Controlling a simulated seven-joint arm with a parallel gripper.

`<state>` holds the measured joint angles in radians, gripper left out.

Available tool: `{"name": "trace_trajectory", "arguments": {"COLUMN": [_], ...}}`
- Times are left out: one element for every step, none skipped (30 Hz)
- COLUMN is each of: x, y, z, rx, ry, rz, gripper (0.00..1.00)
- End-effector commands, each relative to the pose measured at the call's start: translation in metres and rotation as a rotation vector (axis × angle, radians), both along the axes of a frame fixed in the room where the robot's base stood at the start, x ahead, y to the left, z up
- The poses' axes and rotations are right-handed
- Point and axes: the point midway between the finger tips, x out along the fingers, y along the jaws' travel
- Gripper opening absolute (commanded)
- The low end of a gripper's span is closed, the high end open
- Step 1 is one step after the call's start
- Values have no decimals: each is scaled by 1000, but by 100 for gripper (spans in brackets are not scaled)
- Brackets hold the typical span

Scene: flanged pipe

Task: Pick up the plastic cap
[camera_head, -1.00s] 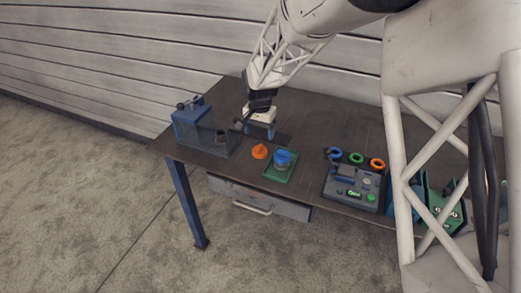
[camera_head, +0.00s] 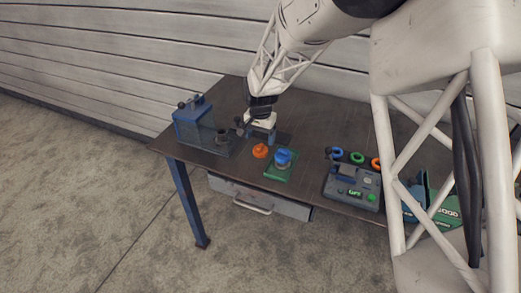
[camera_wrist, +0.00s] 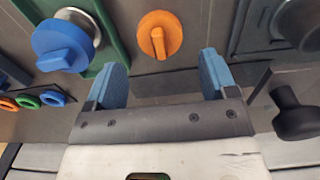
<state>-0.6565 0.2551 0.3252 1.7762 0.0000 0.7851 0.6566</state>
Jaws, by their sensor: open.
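An orange plastic cap (camera_head: 261,151) with a raised grip bar lies on the table beside the green tray. In the wrist view the orange cap (camera_wrist: 159,35) is ahead of the gap between my fingers, apart from both. A blue cap (camera_head: 283,155) sits on a metal pipe piece on the green tray; it also shows in the wrist view (camera_wrist: 63,46) at upper left. My gripper (camera_head: 257,137) is open and empty, close behind the orange cap in the head view. In the wrist view its two blue fingers (camera_wrist: 162,70) are spread apart.
The green tray (camera_head: 271,178) stands just right of the orange cap. A blue machine with a clear guard (camera_head: 193,124) is at the left. A grey control box (camera_head: 352,187) with coloured rings behind it is at the right. A black knob (camera_wrist: 296,115) shows in the wrist view.

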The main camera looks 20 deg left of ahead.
Motion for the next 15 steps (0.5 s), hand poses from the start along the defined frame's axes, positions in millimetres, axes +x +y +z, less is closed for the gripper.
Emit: {"name": "trace_trajectory", "arguments": {"x": [0,0,0,0,0,0,0,0,0,0,1,1,1,1,1], "y": [0,0,0,0,0,0,0,0,0,-1,-1,-1,-1,-1,-1], "z": [0,0,-1,-2,-3,-5,-7,-10,-14,-17,-20,-25,-29,-32,-36], "rx": [0,0,0,0,0,0,-1,-1,-1,-1,-1,-1,-1,-1,-1], "ry": [0,0,0,0,0,1,1,1,2,2,2,2,2,2,2], "rz": [0,0,0,0,0,0,0,0,0,0,0,0,0,0,0], "gripper": [79,79,79,79,79,79,79,79,79,79,79,79,79,79,79]}}
